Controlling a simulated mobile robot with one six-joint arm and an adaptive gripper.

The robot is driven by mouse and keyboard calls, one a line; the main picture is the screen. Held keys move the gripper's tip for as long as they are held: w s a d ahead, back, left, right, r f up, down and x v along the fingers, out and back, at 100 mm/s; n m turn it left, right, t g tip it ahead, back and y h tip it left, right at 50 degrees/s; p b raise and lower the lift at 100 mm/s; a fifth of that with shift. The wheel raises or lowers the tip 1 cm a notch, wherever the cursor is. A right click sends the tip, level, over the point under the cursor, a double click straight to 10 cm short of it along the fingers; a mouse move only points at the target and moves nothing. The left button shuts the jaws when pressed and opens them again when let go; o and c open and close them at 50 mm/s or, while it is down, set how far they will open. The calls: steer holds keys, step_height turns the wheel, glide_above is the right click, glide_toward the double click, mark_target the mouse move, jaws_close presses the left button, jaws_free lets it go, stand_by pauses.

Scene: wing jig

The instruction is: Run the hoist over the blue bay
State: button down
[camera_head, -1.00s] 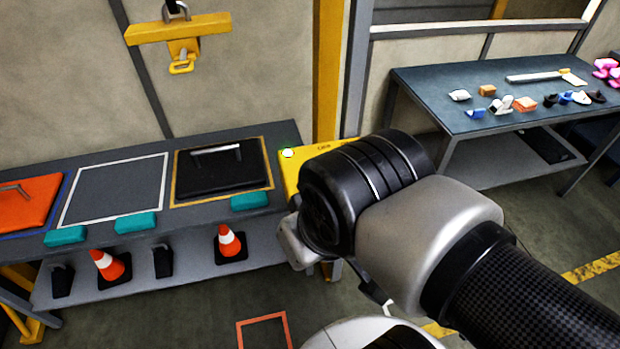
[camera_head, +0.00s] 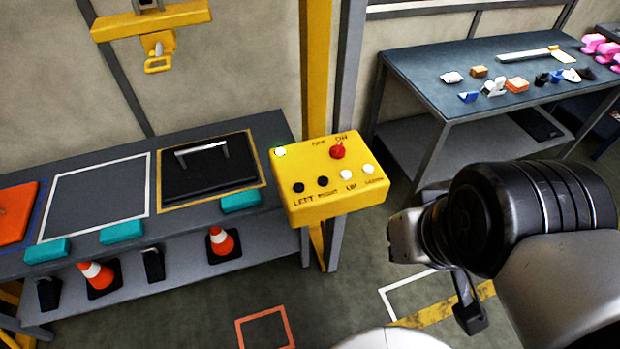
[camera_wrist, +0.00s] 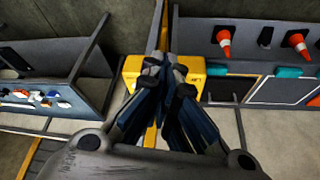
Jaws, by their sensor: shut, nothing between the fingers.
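The hoist's hook block (camera_head: 158,50) hangs from a yellow beam (camera_head: 150,20) at the upper left, above and a little left of the yellow-framed bay (camera_head: 243,135) that holds a black lid with a handle. The blue-edged bay (camera_head: 38,212) is at the far left, with an orange lid (camera_head: 14,212) on it.
A white-framed bay (camera_head: 95,195) lies between the other two. Teal blocks (camera_head: 240,202) line the bench front, with cones (camera_head: 222,242) on the shelf below. A second table (camera_head: 420,75) with small objects stands at the right. Floor between is open.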

steer(key=m+y+p, duration=0.6)
steer(key=m+y, duration=0.2)
steer(key=m, duration=0.8)
glide_above(298, 189)
step_height(298, 189, down, 6)
steer(key=shift+r+n, duration=0.15)
steer(key=shift+n, duration=0.15)
step_height(298, 189, down, 8)
steer(key=b, duration=0.6)
steer(key=shift+f+b, duration=0.45)
steer(key=shift+b, duration=0.1)
